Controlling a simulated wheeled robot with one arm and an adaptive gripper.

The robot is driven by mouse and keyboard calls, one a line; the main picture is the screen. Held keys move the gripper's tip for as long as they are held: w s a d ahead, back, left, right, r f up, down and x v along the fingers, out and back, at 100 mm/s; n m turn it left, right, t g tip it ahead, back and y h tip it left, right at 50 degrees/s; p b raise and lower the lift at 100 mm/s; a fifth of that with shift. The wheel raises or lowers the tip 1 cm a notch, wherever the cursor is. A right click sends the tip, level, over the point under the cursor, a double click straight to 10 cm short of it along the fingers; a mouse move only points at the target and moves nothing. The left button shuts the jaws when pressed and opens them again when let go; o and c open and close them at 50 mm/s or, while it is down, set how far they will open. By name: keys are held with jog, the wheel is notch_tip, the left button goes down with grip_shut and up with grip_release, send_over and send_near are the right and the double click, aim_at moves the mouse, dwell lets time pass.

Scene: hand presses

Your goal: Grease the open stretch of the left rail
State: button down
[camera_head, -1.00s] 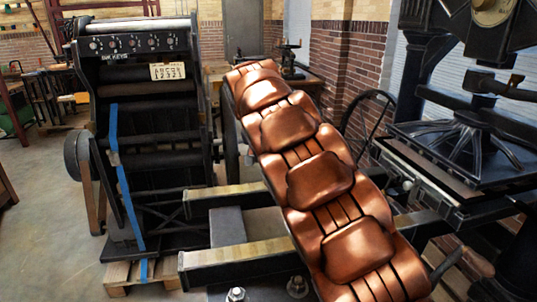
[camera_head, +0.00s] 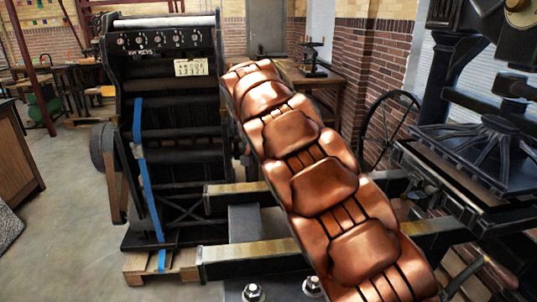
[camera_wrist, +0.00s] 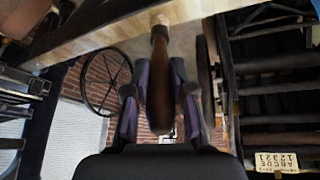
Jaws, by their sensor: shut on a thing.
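My gripper (camera_wrist: 165,100) is shut on a brush with a dark brown wooden handle (camera_wrist: 160,100) and a dark collar near its far end. The brush head (camera_wrist: 160,19) overlaps a pale beam (camera_wrist: 110,38) at the top of the wrist view; I cannot tell whether they touch. In the head view, two dark rails with yellowish tops run across the middle: a farther rail (camera_head: 245,191) and a nearer rail (camera_head: 250,255). My copper-coloured arm crosses in front of both and hides part of them. The gripper and brush are hidden in the head view.
A tall black press (camera_head: 170,110) with a number plate (camera_head: 190,67) stands at the left behind the rails. A heavy black press (camera_head: 485,150) stands close at the right. A spoked wheel (camera_head: 390,130) is behind. The floor (camera_head: 75,200) at the left is clear.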

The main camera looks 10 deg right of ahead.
jog(key=a+p, duration=0.1)
jog(key=a, duration=0.6)
jog(key=shift+a+p, duration=0.3)
jog(key=shift+a, duration=0.05)
dwell(0.4)
notch_tip(320, 180, up, 7)
jog(key=p, duration=0.4)
dwell(0.5)
dwell(1.6)
